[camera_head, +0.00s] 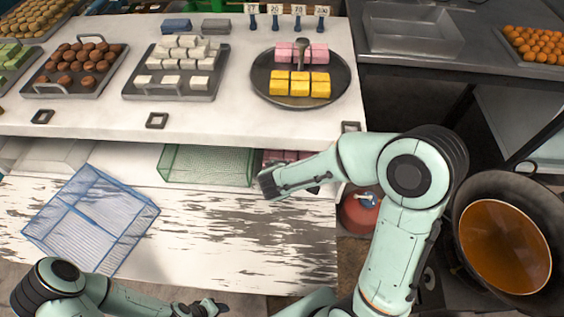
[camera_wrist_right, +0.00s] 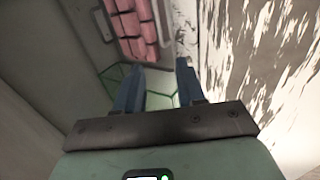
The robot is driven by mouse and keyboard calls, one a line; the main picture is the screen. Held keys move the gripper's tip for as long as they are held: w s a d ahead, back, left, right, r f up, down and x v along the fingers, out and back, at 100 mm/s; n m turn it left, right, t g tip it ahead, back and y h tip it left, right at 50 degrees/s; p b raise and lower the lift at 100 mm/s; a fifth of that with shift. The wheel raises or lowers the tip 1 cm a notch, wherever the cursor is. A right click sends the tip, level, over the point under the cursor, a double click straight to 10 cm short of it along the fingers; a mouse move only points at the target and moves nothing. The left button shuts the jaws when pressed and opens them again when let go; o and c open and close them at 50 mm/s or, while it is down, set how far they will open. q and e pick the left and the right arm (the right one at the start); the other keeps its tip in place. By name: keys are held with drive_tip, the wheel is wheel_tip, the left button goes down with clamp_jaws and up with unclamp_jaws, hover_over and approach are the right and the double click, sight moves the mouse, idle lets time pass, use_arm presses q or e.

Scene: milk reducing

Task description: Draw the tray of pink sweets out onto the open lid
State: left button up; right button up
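The tray of pink sweets sits in the shelf space under the counter. Its pink sweets (camera_head: 279,156) show only partly behind my right arm. In the right wrist view the pink sweets (camera_wrist_right: 137,28) lie in rows in a grey tray (camera_wrist_right: 103,25), beyond the fingertips. The open lid (camera_head: 230,225) is a white board with worn, peeling paint, lying in front of the shelf space. My right gripper (camera_head: 268,185) is over the lid's inner edge; in its wrist view (camera_wrist_right: 158,82) the fingers are apart with nothing clearly held. My left gripper (camera_head: 208,307) is low, in front of the lid; its fingers are unclear.
A green crate (camera_head: 205,165) stands left of the pink sweets in the shelf space. A blue wire basket (camera_head: 90,220) rests on the lid's left part. The counter (camera_head: 215,118) above carries sweet trays and a round plate. A pan (camera_head: 505,250) stands at right.

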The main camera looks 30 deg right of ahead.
drive_tip(key=shift+s+a, duration=0.1)
drive_tip(key=shift+s, duration=0.05)
drive_tip(key=shift+f, duration=0.1)
drive_tip(key=x, duration=1.3)
clamp_jaws()
idle(1.4)
